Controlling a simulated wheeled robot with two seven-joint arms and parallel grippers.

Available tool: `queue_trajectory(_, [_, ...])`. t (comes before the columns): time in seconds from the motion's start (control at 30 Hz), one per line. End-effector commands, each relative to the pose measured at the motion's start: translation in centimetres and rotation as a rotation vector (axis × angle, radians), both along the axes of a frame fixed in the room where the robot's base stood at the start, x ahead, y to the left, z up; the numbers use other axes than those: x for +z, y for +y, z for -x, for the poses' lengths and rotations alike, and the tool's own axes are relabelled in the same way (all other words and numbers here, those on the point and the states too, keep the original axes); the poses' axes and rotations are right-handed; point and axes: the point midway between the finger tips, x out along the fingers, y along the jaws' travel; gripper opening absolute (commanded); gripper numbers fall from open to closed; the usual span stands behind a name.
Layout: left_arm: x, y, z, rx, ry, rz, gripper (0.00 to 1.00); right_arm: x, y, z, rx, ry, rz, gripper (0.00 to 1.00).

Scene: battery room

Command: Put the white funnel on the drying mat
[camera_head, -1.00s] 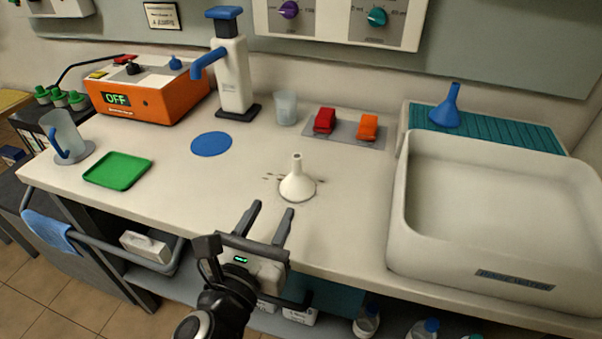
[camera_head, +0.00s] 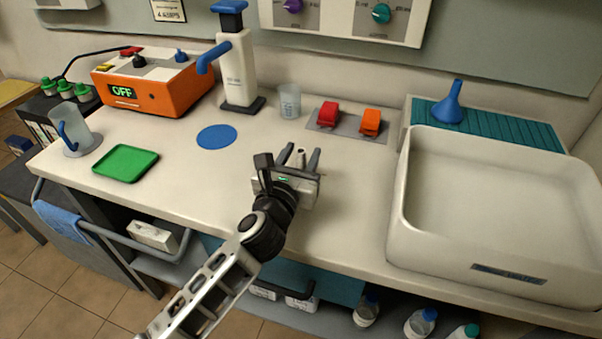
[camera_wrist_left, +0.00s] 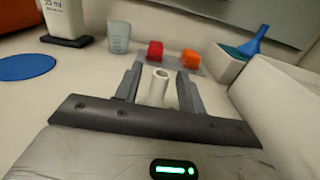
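The white funnel stands spout-up on the counter; only its spout (camera_head: 300,158) shows in the head view, the rest hidden behind my left gripper (camera_head: 302,152). In the left wrist view the funnel (camera_wrist_left: 157,88) stands between the two fingers, with a gap on each side. My left gripper is open around it, low over the counter. The drying mat (camera_head: 510,126) is teal and ribbed, behind the white sink at the right. A blue funnel (camera_head: 449,105) stands on its left end. My right gripper is not in view.
The white sink (camera_head: 398,215) has a raised rim between the counter's front and the mat. A grey plate with red (camera_head: 328,113) and orange (camera_head: 370,121) blocks, a clear beaker (camera_head: 289,101) and a dispenser (camera_head: 236,75) stand behind the gripper. A blue disc (camera_head: 216,137) lies left.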

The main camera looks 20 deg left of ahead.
Motion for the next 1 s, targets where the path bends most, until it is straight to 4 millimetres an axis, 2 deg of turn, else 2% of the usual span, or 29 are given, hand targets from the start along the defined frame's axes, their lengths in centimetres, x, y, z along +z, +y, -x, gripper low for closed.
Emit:
queue_trajectory(0.27, [0.0, 0.0, -0.6, 0.000, 0.001, 0.000, 0.40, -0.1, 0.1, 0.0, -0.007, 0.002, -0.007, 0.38])
queue_trajectory(0.3, [0.0, 0.0, -0.6, 0.000, 0.001, 0.000, 0.34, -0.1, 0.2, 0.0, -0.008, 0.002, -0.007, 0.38])
queue_trajectory(0.4, [0.0, 0.0, -0.5, 0.000, 0.001, 0.000, 0.06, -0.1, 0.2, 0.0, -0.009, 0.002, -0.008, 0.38])
queue_trajectory(0.43, [0.0, 0.0, -0.5, 0.000, 0.001, 0.000, 0.00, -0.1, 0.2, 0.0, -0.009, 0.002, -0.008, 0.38])
queue_trajectory(0.83, [0.1, 0.0, -0.5, 0.000, 0.000, 0.000, 0.00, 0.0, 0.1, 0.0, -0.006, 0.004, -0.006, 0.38])
queue_trajectory(1.0, [1.4, 0.0, -0.5, 0.000, -0.002, -0.002, 0.00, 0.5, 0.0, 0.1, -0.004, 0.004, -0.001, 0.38])
